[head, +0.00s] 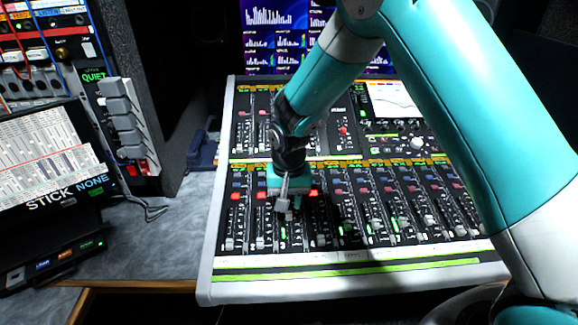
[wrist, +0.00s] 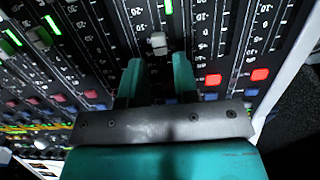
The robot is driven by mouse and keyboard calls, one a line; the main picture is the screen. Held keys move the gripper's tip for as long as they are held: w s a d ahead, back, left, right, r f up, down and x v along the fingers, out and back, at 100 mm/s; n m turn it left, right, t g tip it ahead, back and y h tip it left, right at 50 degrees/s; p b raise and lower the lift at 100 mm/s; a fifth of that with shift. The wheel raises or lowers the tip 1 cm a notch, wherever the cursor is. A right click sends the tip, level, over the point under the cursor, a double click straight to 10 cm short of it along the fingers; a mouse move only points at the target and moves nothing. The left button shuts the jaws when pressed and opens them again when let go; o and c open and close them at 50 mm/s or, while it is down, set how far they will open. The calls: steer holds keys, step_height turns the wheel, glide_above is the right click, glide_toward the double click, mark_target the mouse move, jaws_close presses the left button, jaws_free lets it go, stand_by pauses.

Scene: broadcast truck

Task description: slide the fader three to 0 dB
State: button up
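The mixing console (head: 340,290) stands in front of me, with a row of fader strips along its near half. My gripper (head: 282,193) points down over the third strip from the left. In the wrist view my gripper (wrist: 156,62) has its two teal fingers apart with nothing between them. A light grey fader cap (wrist: 158,43) sits just beyond the fingertips, in line with the gap and apart from both fingers. It also shows in the head view (head: 282,206), just below the gripper. I take it as fader three; the 0 dB mark beside it is not clearly readable.
Neighbouring fader caps, such as the second one (head: 260,243), sit lower on their strips. Red buttons (wrist: 260,74) lie close beside my right finger. A screen (head: 265,30) stands behind the console. A rack with a patch panel (head: 40,60) is at left.

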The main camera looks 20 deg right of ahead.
mark_target(289, 214)
step_height(289, 214, up, 14)
steer(key=shift+f+b, duration=0.25)
steer(key=shift+b, duration=0.15)
steer(key=s+r+n+y, duration=0.1)
steer(key=s+r+n, duration=0.1)
steer(key=s, duration=0.6)
steer(key=s+a+r+n+y, duration=0.1)
steer(key=s+r+n, duration=0.2)
steer(key=s, duration=0.6)
steer(key=s+r+n+y, duration=0.2)
steer(key=s+n, duration=0.3)
steer(key=s, duration=0.4)
steer(key=shift+a+r, duration=0.3)
steer(key=shift+a, duration=0.05)
stand_by(0.5)
